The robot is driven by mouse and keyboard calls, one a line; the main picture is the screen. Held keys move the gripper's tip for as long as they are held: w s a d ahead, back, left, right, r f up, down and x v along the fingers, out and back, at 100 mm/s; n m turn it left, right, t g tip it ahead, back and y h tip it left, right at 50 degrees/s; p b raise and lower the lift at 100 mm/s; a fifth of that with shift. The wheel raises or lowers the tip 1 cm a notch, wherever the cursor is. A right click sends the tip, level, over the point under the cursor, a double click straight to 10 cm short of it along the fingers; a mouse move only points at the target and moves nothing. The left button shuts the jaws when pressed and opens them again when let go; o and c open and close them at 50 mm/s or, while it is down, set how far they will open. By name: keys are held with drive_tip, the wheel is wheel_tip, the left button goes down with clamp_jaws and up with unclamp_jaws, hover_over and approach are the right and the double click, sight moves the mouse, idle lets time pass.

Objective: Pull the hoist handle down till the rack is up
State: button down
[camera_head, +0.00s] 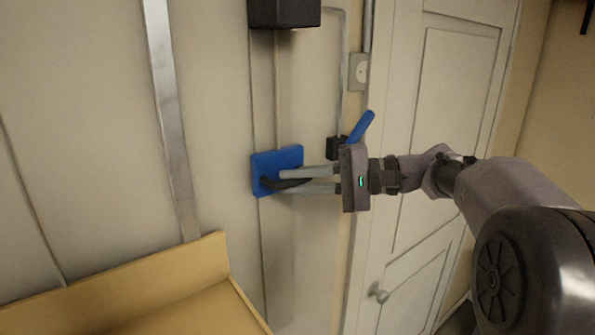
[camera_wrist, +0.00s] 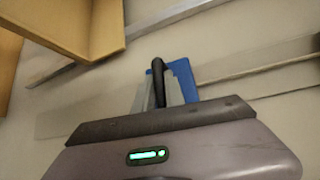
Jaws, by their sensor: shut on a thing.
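A black handle (camera_head: 270,183) stands out from a blue plate (camera_head: 278,158) on the wall panel, below a dark box. My gripper (camera_head: 285,181) reaches in from the right, with its two grey fingers shut on the black handle. In the wrist view, the black handle (camera_wrist: 158,72) lies between the fingers, with the blue plate (camera_wrist: 184,76) behind it. The fingers cover part of the handle. I cannot pick out the rack for certain.
The dark box (camera_head: 284,13) is above the plate. A blue lever (camera_head: 361,126) by a small black box (camera_head: 335,147) is close to my gripper's body. A tan wooden piece (camera_head: 190,290) is at lower left, and a white door (camera_head: 455,100) is at right.

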wheel_tip(320, 180, down, 39)
drive_tip(key=b, duration=2.8)
drive_tip(key=shift+f, duration=0.2)
drive_tip(key=c, duration=1.4)
unclamp_jaws()
drive_tip(key=p+v, duration=0.4)
drive_tip(key=v, duration=1.3)
drive_tip(key=shift+s+d+p, duration=0.15)
drive_tip(key=shift+p, duration=0.25)
drive_tip(key=shift+r, duration=0.15)
